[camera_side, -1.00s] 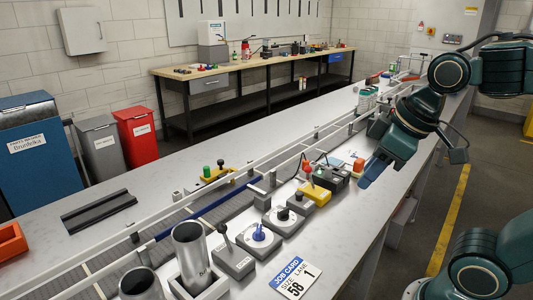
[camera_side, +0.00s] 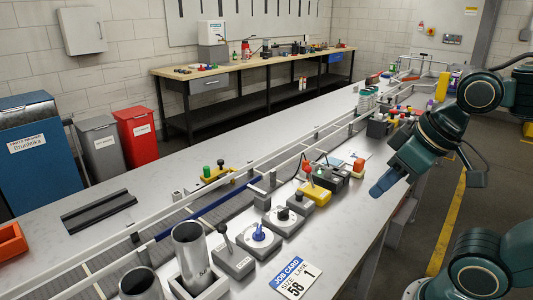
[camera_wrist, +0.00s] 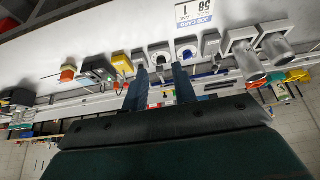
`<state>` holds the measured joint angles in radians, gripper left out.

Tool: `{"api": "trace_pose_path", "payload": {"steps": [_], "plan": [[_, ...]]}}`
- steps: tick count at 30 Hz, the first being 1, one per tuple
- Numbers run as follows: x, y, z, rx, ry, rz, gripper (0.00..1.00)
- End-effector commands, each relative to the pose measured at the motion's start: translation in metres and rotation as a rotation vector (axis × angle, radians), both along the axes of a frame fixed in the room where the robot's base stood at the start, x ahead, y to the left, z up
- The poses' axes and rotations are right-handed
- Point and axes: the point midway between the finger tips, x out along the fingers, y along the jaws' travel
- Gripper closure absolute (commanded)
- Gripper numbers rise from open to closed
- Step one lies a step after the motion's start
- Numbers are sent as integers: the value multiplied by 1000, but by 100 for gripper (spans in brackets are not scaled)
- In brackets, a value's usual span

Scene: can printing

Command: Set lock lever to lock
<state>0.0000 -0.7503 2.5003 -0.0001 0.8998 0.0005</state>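No control carries a readable lock label, so I cannot tell which lever is the lock lever. A grey box with a dark-knobbed lever (camera_side: 232,258) stands nearest the cans; its lever leans up and left in the side view. A yellow box with a red-tipped lever (camera_side: 314,193) stands farther along the row; its lever looks roughly upright. It also shows in the wrist view (camera_wrist: 121,63). My gripper (camera_side: 376,192) is right of the row, above the bench's front edge, apart from every control. In the wrist view my gripper (camera_wrist: 160,68) has its blue fingers apart, with nothing between them.
Between the levers are a blue-knob dial (camera_side: 259,238) and a black-knob dial (camera_side: 284,220). A dark box (camera_side: 331,178) and a red button (camera_side: 359,166) stand beyond. A job card (camera_side: 290,278) reads size 58, lane 1. Metal cans (camera_side: 190,246) and rails line the conveyor.

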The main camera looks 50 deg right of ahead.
Motion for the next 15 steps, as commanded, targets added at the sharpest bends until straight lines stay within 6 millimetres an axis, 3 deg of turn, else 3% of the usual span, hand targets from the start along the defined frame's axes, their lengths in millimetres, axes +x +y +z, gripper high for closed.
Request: {"api": "trace_pose_path", "payload": {"steps": [1, 4, 15], "plan": [[0, 0, 0, 0, 0, 0, 83], [2, -1, 1, 0, 1, -2, 100], [30, -10, 16, -5, 34, -47, 100]]}}
